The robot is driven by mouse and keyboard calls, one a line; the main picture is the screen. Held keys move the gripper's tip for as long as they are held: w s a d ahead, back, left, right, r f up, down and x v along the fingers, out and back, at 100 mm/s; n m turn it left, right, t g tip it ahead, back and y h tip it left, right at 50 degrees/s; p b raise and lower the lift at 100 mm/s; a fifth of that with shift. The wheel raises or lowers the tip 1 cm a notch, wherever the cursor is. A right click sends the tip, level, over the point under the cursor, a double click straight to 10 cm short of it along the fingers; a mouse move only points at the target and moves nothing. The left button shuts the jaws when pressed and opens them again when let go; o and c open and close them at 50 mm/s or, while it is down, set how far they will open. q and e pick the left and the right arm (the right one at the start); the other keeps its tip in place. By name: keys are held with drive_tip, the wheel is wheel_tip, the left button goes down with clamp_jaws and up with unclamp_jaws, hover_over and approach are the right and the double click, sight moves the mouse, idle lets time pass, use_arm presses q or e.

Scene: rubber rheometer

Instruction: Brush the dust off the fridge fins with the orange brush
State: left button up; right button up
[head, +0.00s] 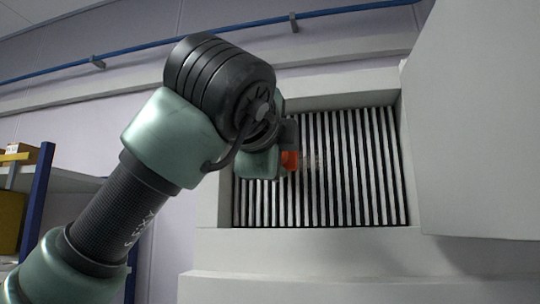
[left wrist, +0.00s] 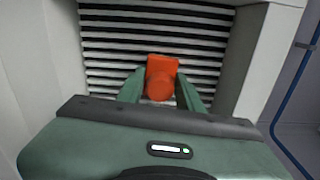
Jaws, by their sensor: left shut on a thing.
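The fridge fins (head: 350,170) are a recessed panel of upright pale and dark strips in the head view. In the left wrist view the fins (left wrist: 112,55) run across the picture behind the gripper. The orange brush (head: 290,160) shows as a small orange patch with pale bristles to its right, in front of the fins. My left gripper (left wrist: 160,92) is shut on the orange brush (left wrist: 161,78), with a green finger on each side. Whether the bristles touch the fins cannot be told. My right gripper is in neither view.
A pale frame (head: 315,242) surrounds the fins. A large white panel (head: 475,120) stands out at the right. A blue pipe (head: 140,46) runs along the wall above. A shelf with blue posts (head: 38,195) and yellow boxes stands at the left.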

use_arm(q)
drive_tip(key=shift+s+d, duration=0.35)
drive_tip(key=shift+d, duration=0.8)
drive_tip(key=shift+s+d, duration=0.4)
drive_tip(key=shift+d, duration=0.75)
drive_tip(key=shift+s+d, duration=0.35)
drive_tip(key=shift+d, duration=0.8)
drive_tip(key=shift+s+d+p, duration=0.2)
drive_tip(key=shift+s+d, duration=0.1)
drive_tip(key=shift+d, duration=0.6)
drive_tip(key=shift+s+d+p, duration=0.15)
drive_tip(key=shift+s+d, duration=0.15)
drive_tip(key=shift+d, duration=0.55)
drive_tip(key=shift+b+v, duration=1.8)
drive_tip(key=shift+v, duration=1.1)
